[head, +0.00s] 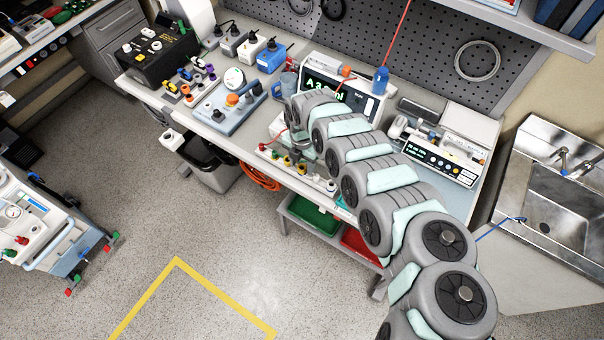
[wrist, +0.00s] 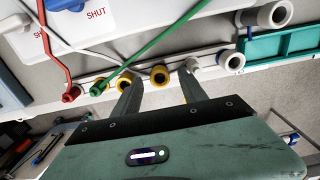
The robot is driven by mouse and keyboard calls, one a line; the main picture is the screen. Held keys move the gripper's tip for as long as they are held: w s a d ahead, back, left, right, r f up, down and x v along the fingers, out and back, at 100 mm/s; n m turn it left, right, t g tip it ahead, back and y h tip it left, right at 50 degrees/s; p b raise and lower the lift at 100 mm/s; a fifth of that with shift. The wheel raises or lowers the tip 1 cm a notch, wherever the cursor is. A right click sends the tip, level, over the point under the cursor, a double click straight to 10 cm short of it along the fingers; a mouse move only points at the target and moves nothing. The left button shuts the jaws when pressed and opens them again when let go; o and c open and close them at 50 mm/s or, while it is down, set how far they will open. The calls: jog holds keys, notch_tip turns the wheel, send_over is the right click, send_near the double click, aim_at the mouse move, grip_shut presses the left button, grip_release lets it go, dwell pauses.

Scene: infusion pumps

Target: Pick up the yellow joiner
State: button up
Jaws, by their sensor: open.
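In the wrist view two yellow joiners sit along a pale rail (wrist: 212,66) at the front of the bench. One yellow joiner (wrist: 159,76) shows between the tips of my gripper (wrist: 157,82); whether the fingers are level with it or short of it I cannot tell. The other yellow joiner (wrist: 99,87) is left of the left finger. My gripper is open, with nothing held. In the head view my gripper (head: 298,154) is above the front rail, and a yellow joiner (head: 287,161) shows there, partly hidden.
Close by on the rail are a red joiner (wrist: 70,94) with a red tube and a white joiner (wrist: 231,62). A green tube (wrist: 148,50) crosses near the left finger. A teal tray (wrist: 282,46) is at right. An infusion pump (head: 343,88) stands behind my gripper.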

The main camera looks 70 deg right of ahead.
notch_tip(320, 180, down, 3)
jog(key=shift+r+b, duration=0.2)
jog(key=shift+b, duration=0.5)
jog(key=shift+r, duration=0.1)
grip_shut()
